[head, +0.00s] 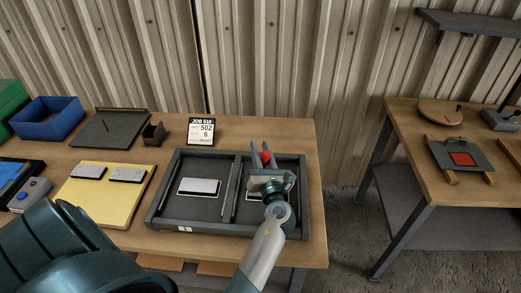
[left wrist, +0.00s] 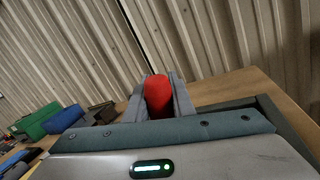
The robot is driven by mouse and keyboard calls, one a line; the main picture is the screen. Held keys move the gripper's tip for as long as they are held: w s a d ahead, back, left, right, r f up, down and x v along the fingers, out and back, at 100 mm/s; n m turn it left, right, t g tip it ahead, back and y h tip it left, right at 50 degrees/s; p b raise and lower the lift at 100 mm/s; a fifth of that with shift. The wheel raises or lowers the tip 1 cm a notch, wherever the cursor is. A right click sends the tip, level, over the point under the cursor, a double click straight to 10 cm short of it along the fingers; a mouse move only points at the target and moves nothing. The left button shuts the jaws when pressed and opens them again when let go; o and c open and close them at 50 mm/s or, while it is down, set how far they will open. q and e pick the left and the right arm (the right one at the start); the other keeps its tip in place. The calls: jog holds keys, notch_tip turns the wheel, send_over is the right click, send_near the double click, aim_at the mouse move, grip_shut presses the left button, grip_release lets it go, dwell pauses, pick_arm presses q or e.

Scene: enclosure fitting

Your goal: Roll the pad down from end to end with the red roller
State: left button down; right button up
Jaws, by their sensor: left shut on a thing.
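My left gripper (head: 261,152) is shut on the red roller (head: 266,157). In the left wrist view the roller (left wrist: 158,95) stands between the two grey fingers. The gripper is over the right compartment of a dark grey tray (head: 168,222). A pad (head: 256,196) with a white edge shows partly under the gripper there; most of it is hidden. Another pad, light grey and white (head: 199,187), lies flat in the left compartment. I cannot tell whether the roller touches a pad. My right gripper is not in view.
A yellow board (head: 102,213) with two grey and white strips lies left of the tray. A blue bin (head: 47,117), a small dark box (head: 153,133) and a job card (head: 201,131) stand behind. The tray's walls and divider stand up around the pads. A second table (head: 440,195) stands right.

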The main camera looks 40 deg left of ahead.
pick_arm(q)
jog(key=shift+f, duration=0.25)
jog(key=shift+f+b, duration=0.4)
jog(key=shift+b, duration=0.05)
dwell(0.5)
jog(key=shift+d, duration=0.1)
jog(key=shift+w+d, duration=0.35)
jog(key=shift+d, duration=0.25)
jog(key=shift+w+d, duration=0.25)
jog(key=shift+d, duration=0.3)
